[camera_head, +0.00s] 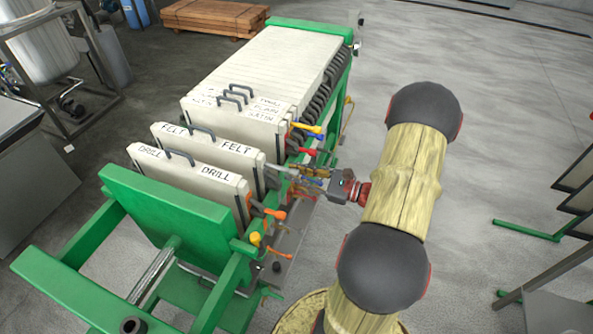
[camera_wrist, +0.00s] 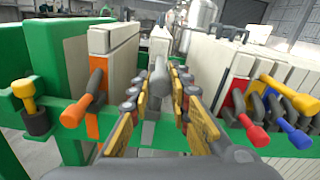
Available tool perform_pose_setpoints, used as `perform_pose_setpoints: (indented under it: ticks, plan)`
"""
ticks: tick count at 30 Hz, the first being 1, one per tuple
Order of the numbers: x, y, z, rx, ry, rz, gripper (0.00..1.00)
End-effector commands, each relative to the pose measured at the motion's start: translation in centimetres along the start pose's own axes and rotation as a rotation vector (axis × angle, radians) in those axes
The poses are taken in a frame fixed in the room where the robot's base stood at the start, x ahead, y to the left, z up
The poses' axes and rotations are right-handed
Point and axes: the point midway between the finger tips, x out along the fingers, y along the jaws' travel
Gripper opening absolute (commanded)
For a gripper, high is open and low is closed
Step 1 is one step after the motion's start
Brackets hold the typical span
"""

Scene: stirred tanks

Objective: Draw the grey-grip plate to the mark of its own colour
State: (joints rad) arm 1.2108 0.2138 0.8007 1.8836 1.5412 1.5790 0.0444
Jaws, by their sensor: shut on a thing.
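The FELT plate (camera_head: 208,146) hangs upright in the green press frame, with open gaps on both sides. Its grey grip (camera_wrist: 159,72) juts out toward the wrist camera. My gripper (camera_head: 318,173) is at the near side of the press, its fingers (camera_wrist: 155,100) closed in on either side of this grip. In the wrist view a grey patch (camera_wrist: 148,133) shows low between the fingers; I cannot tell whether it is a mark. I cannot make out a grey mark on the rail.
The DRILL plate (camera_head: 190,177) with its orange grip (camera_wrist: 82,108) stands left of the FELT plate, by the green end plate (camera_head: 165,215). A packed plate stack (camera_head: 270,70) stands beyond, with red (camera_wrist: 253,132), yellow and blue grips close to my fingers' right.

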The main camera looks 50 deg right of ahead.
Motion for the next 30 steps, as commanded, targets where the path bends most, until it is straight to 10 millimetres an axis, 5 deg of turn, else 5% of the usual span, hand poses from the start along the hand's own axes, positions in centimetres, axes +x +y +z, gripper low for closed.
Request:
perform_pose_setpoints:
  ticks: [9,10,20,30]
  plan:
    - [0.00,0.45,-0.19,0.008,0.002,0.003,0.00]
    - [0.00,0.45,-0.19,0.008,0.002,0.003,0.21]
    - [0.00,0.33,-0.17,0.005,0.003,0.002,0.39]
    - [-0.14,0.20,-0.04,0.002,0.001,0.000,0.39]
